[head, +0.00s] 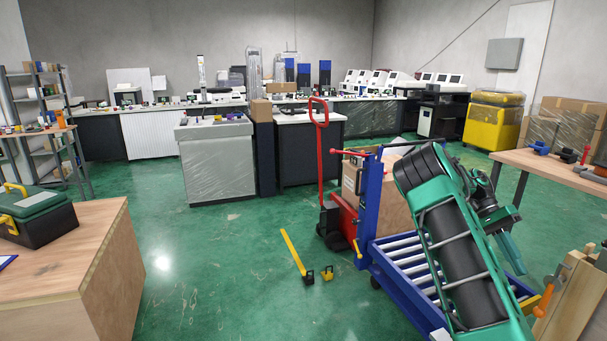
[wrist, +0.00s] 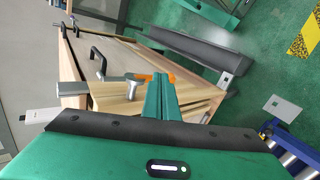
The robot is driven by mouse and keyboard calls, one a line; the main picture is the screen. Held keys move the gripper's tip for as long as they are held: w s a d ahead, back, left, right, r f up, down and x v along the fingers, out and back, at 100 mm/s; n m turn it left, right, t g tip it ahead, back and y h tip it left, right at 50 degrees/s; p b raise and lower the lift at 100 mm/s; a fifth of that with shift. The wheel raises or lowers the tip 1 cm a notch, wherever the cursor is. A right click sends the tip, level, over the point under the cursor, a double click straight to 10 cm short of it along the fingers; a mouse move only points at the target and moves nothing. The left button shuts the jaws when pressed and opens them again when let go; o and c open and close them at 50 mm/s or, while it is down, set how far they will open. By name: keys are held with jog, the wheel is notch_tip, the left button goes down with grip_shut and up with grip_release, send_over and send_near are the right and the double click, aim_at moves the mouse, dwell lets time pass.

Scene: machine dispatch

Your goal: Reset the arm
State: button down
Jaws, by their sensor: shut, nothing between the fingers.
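My arm is green and black and stands raised at the right of the head view, in front of the blue roller cart (head: 408,262). My gripper (head: 512,255) hangs folded on the arm's right side, its fingers pointing down. In the wrist view my gripper (wrist: 159,82) has its green fingers together, with nothing held. Behind the fingers lies a wooden crate or bench (wrist: 120,95) with an orange-tipped tool or clamp (wrist: 150,77). I cannot tell whether the fingers touch anything there.
A red hand truck (head: 320,150) stands beside the cart. A wooden table (head: 520,160) is at right and a wooden box (head: 80,265) with a green toolbox (head: 38,215) at left. Small yellow items (head: 327,273) lie on the floor. Open green floor lies in the middle.

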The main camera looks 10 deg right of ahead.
jog(key=s+a+r+n+t, duration=0.2)
jog(key=s+a+t, duration=0.1)
jog(key=s+a, duration=0.5)
jog(key=s+a+r+n+t+y, duration=0.1)
jog(key=s+a+r+n+t, duration=0.1)
jog(key=s+a, duration=0.5)
jog(key=s+a+r+n+t+y, duration=0.1)
jog(key=s+a+r+n+t, duration=0.1)
jog(key=s+a+t, duration=0.3)
jog(key=s+a+n, duration=0.1)
jog(key=s+a, duration=0.2)
jog(key=s, duration=0.4)
jog(key=shift+s+a+r, duration=0.15)
jog(key=shift+s+a, duration=0.05)
jog(key=shift+a, duration=0.1)
jog(key=shift+s, duration=0.15)
